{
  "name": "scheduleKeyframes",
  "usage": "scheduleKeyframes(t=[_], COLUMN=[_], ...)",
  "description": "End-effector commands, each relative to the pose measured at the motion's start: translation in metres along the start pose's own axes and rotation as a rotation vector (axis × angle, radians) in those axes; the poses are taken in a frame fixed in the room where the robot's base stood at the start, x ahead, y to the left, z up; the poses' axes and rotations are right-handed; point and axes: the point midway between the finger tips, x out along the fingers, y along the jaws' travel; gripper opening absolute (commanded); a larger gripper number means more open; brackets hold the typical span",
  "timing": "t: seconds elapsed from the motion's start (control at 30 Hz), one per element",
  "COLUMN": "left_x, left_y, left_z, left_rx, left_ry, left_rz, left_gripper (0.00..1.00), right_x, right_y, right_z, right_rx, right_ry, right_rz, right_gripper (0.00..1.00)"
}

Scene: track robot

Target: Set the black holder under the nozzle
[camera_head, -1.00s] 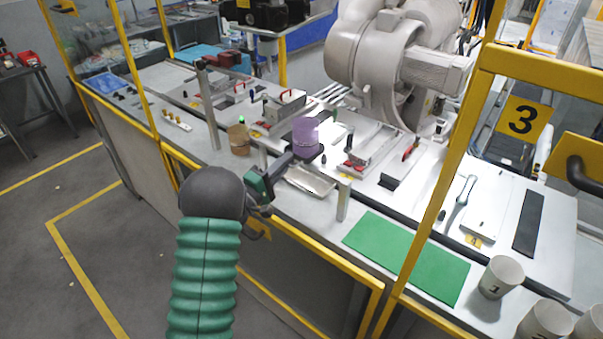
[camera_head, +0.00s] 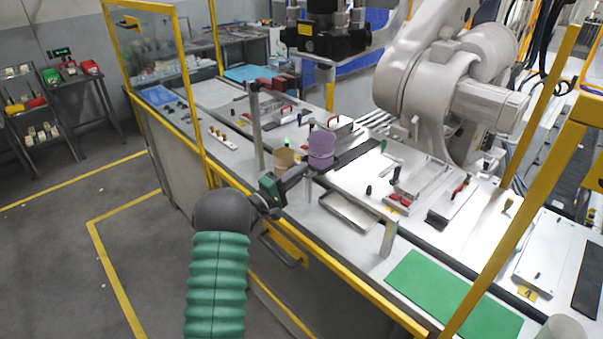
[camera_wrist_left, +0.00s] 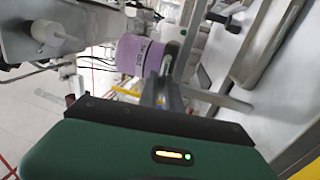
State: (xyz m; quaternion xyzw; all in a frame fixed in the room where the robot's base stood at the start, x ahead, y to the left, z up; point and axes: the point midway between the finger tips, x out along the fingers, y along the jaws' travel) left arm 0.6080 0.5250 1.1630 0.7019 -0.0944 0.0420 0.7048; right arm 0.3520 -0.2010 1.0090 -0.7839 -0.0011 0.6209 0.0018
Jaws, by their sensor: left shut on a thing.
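A purple cup (camera_head: 321,147) sits on a small dark holder (camera_head: 317,165) above the bench. My left gripper (camera_head: 296,177) is shut on the dark holder, reaching in from below left. In the left wrist view the purple cup (camera_wrist_left: 138,56) lies sideways in the picture, with small unreadable print, just past the fingers (camera_wrist_left: 168,88). The fingers and cup hide much of the holder. A white part with a narrow tip (camera_wrist_left: 48,33) shows at upper left of the wrist view; I cannot tell if it is the nozzle. My right gripper is not in view.
A grey post (camera_head: 256,125) stands just left of the cup, with a tan container (camera_head: 284,160) near its foot. A metal tray (camera_head: 349,212), a second post (camera_head: 389,236) and a green mat (camera_head: 450,297) lie to the right. A large robot arm (camera_head: 420,90) stands behind.

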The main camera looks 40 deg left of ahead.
Motion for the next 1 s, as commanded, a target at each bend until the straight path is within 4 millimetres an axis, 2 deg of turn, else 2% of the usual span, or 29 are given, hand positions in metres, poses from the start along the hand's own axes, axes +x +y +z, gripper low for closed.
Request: scheduleKeyframes(t=[0.13, 0.17, 0.3, 0.57, 0.67, 0.77, 1.0], left_x=[-0.001, -0.001, -0.001, 0.0, -0.006, -0.023, -0.093], left_y=[-0.003, -0.003, -0.002, 0.001, 0.001, -0.001, -0.004], left_z=[0.001, 0.001, 0.001, 0.003, 0.002, 0.001, -0.003], left_rx=[-0.003, -0.002, -0.001, 0.001, 0.002, 0.0, -0.003], left_ry=[-0.001, -0.001, -0.002, -0.004, -0.002, -0.001, 0.003], left_rz=[-0.006, -0.006, -0.003, 0.001, 0.001, 0.0, 0.0], left_gripper=[0.0, 0.13, 0.3, 0.3, 0.3, 0.3, 0.3], right_x=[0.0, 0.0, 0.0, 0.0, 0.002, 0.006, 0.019], right_y=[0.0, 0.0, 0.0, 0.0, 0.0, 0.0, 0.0], right_z=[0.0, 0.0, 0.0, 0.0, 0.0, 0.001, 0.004], right_rx=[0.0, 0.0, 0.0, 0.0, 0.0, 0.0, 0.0], right_ry=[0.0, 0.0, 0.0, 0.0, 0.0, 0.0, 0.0], right_rz=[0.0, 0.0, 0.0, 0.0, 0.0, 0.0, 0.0], right_gripper=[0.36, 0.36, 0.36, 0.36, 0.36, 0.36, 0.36])
